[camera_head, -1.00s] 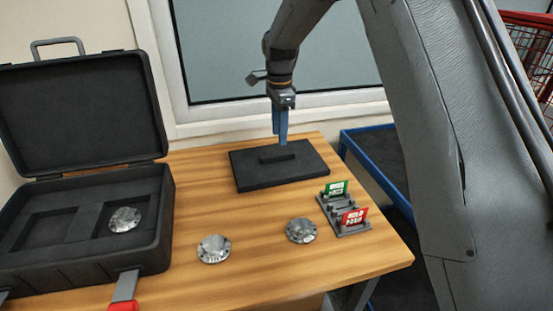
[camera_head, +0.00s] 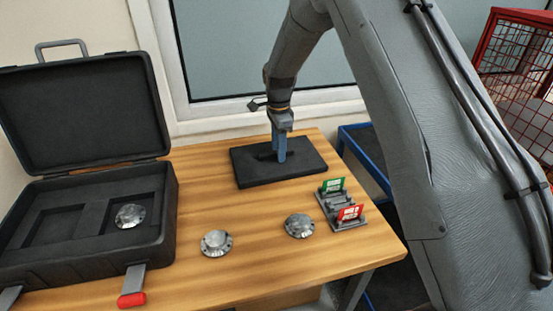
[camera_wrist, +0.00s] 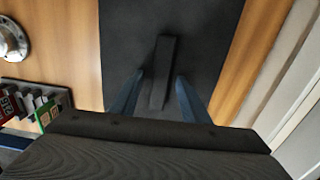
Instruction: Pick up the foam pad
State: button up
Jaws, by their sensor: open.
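The foam pad (camera_head: 300,168) is a flat dark rectangle lying at the back of the wooden table. A narrow raised dark bar runs along its top and also shows in the wrist view (camera_wrist: 164,72). My gripper (camera_head: 279,158) points down over the pad, its blue fingers low at the bar. In the wrist view my gripper (camera_wrist: 158,92) is open, with one finger on each side of the bar and a gap visible. I cannot tell whether the fingertips touch the pad. The fingers hide part of the bar in the head view.
An open black case (camera_head: 85,262) with a metal flange (camera_head: 130,216) inside stands at the left. Two more flanges (camera_head: 216,243) (camera_head: 299,226) lie on the table (camera_head: 265,270). A small rack (camera_head: 343,208) with green and red tags stands right of the pad. A window is behind.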

grip_shut()
